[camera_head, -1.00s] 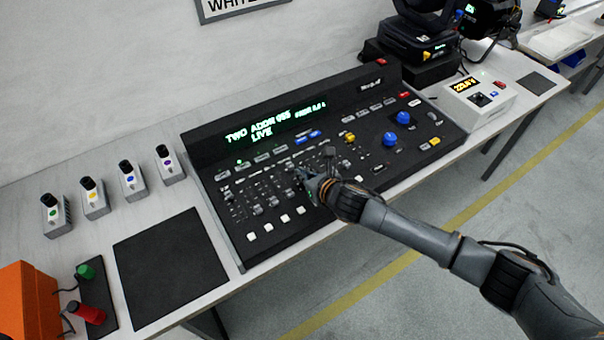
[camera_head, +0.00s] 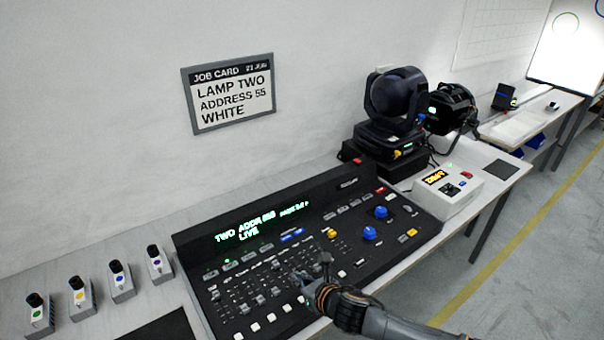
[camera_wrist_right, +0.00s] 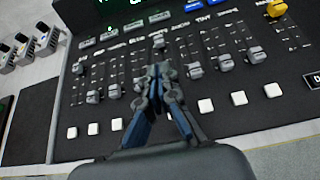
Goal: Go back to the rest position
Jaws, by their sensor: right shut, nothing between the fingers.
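My right gripper (camera_head: 312,276) is shut and empty, over the fader area of the black lighting console (camera_head: 350,262). In the right wrist view its fingers (camera_wrist_right: 160,80) are together above the faders, with white buttons (camera_wrist_right: 206,106) just below; I cannot tell whether the tips touch the panel. The console's green display (camera_head: 245,226) reads "TWO ADDR", digits I cannot read surely, and "LIVE". My left gripper is not in view.
A job card (camera_head: 232,94) on the wall reads "LAMP TWO ADDRESS 55 WHITE". Moving-head lamps (camera_head: 395,100) and a white box with a yellow display (camera_head: 447,190) stand at the right. Several small switch units (camera_head: 120,280) stand at the left. A dark mat (camera_head: 165,328) lies before them.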

